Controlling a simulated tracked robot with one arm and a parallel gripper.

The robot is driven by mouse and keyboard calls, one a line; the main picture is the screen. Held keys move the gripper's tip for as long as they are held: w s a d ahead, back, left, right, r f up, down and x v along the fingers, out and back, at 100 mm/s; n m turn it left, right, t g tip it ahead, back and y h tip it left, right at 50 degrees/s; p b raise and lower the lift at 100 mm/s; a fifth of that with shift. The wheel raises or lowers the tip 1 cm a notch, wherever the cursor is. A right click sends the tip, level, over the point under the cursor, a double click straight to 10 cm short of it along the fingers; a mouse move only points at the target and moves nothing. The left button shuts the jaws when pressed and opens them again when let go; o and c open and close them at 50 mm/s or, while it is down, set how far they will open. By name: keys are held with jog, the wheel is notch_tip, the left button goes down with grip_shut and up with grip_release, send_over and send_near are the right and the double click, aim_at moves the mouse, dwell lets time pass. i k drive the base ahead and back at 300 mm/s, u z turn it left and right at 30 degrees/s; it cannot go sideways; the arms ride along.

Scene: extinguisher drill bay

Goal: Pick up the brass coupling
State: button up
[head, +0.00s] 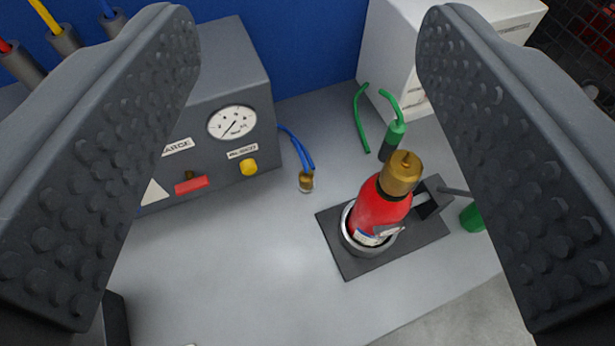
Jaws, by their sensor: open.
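A small brass fitting (306,181), which looks like the brass coupling, sits on the grey bench at the end of blue hoses. A larger brass piece (402,172) tops the red extinguisher (382,212), which stands tilted in the picture in a metal ring on a dark plate. My gripper (308,40) is open, its two studded grey fingers wide apart at the left and right of the picture. Both brass pieces show between the fingers, farther off on the bench. Nothing is held.
A grey box (222,80) with a gauge, a yellow knob and a red handle stands left of the hoses. A white cabinet (465,45) stands at the back right. Green hoses (361,118) lie near it. The bench front (230,280) is mostly clear.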

aim_at(306, 176)
jog(key=u, duration=1.75)
jog(key=k, duration=1.75)
jog(key=z, duration=1.05)
jog(key=i, duration=1.65)
jog(key=u, duration=0.05)
